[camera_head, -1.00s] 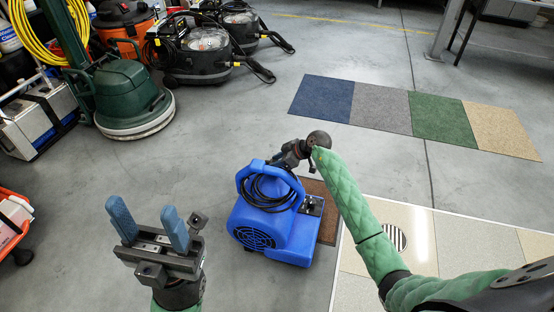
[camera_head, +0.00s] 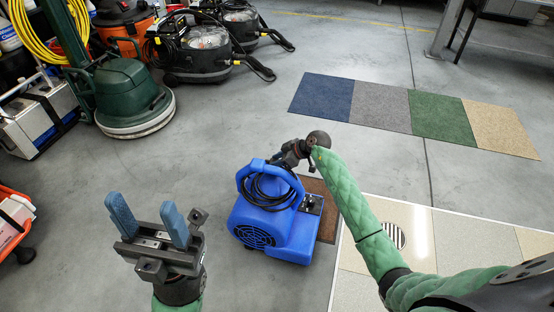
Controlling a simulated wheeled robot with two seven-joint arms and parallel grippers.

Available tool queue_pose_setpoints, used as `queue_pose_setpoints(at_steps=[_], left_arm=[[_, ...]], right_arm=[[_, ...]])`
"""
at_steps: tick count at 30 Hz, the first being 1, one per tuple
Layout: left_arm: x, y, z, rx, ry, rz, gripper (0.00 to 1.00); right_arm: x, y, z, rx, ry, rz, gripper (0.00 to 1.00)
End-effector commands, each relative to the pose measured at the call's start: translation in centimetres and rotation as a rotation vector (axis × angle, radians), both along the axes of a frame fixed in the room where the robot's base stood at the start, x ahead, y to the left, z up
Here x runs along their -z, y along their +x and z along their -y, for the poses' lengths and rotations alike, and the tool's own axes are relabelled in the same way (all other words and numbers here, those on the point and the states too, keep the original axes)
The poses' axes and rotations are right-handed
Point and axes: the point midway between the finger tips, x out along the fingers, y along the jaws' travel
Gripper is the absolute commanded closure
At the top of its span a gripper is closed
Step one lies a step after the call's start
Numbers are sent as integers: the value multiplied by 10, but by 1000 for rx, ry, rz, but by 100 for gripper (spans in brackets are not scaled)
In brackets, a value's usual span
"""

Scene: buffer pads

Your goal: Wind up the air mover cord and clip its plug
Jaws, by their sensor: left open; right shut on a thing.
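The blue air mover (camera_head: 284,229) stands on the floor, partly on a brown mat, in the middle of the head view. Its black cord (camera_head: 268,193) lies in loops around the handle on top. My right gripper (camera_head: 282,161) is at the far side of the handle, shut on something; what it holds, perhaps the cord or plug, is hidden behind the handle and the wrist. The plug cannot be made out. My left gripper (camera_head: 149,217) is open and empty, blue fingers apart, in front and left of the air mover.
A green floor machine (camera_head: 128,98) stands at upper left, with black vacuums (camera_head: 200,52) behind. Coloured carpet squares (camera_head: 381,105) lie beyond. Grey floor left of the air mover is clear.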

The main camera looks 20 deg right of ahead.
Motion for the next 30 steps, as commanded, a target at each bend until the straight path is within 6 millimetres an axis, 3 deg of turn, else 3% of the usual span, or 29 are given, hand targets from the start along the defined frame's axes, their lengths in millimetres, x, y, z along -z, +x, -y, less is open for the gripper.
queue_pose_setpoints(at_steps=[30], left_arm=[[-12,0,1,3,5,-1,48]], right_arm=[[2,0,0,1,0,-1,100]])
